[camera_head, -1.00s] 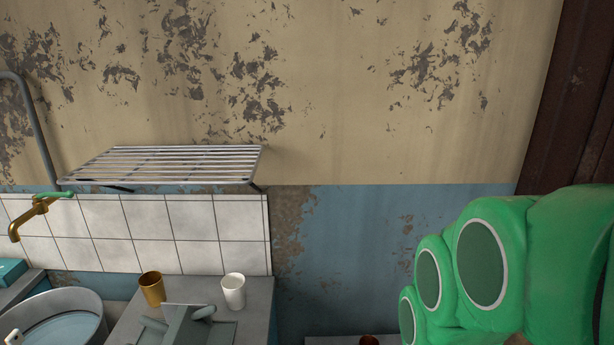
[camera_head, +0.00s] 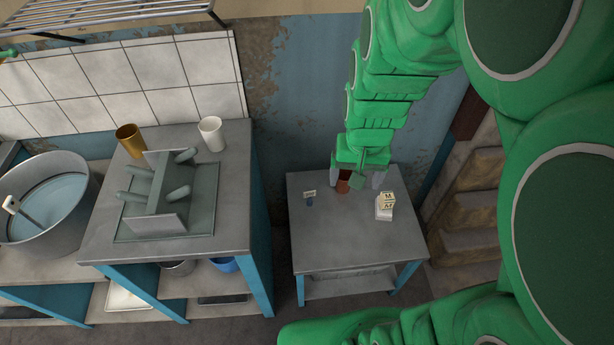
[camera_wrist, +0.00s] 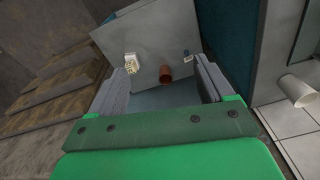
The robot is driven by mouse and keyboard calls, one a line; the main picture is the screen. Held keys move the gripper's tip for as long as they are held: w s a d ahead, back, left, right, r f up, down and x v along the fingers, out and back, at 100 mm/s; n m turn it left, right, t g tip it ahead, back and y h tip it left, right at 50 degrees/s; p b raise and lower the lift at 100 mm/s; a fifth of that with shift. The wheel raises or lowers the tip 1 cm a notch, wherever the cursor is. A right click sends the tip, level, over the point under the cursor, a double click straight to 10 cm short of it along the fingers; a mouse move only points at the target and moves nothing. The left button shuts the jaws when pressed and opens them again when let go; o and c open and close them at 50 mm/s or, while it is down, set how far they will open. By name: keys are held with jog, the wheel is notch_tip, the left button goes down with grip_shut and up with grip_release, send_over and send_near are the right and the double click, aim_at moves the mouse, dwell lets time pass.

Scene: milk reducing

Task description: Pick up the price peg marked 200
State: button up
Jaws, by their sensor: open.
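A small tag with a white face and a blue base (camera_head: 309,196) stands on the small grey table (camera_head: 318,240), left of a brown cup (camera_head: 342,186). It looks like a price peg, but its marking is too small to read. It also shows in the wrist view (camera_wrist: 187,55), at the far right of the tabletop. My gripper (camera_head: 357,177) is open and empty, pointing down over the back of the table. In the wrist view the brown cup (camera_wrist: 165,74) appears between my fingers, and the tag lies near the right finger.
A white block with yellowish labels (camera_head: 385,207) stands on the table's right side. A blue-sided counter (camera_head: 222,235) to the left holds a grey rack (camera_head: 160,205), a gold cup (camera_head: 131,141) and a white cup (camera_head: 211,133). The table's front half is clear.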

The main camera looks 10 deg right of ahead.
jog(key=w+d+f+t+h, duration=0.2)
jog(key=w+d+f+t, duration=0.15)
jog(key=w+f, duration=1.15)
jog(key=n+t, duration=0.2)
jog(key=t, duration=0.4)
send_over(310, 194)
jog(key=s+d, duration=0.1)
jog(key=d, duration=0.6)
notch_tip(310, 194, down, 19)
jog(key=s+a+f+t+y, duration=0.1)
jog(key=f, duration=0.1)
jog(key=s+a+f+n+t+y, duration=0.1)
jog(key=a+f, duration=0.1)
jog(key=s+a+f+t+y, duration=0.1)
jog(key=a+f, duration=0.1)
jog(key=f, duration=0.1)
jog(key=shift+s+f, duration=0.1)
jog(key=shift+s, duration=0.05)
jog(key=shift+s+a+f+n+y, duration=0.4)
jog(key=shift+y, duration=0.1)
jog(key=shift+a+x, duration=0.15)
jog(key=shift+x, duration=1.8)
jog(key=shift+a+x, duration=0.1)
jog(key=shift+x, duration=1.85)
jog(key=c, duration=1)
jog(key=shift+c, duration=0.2)
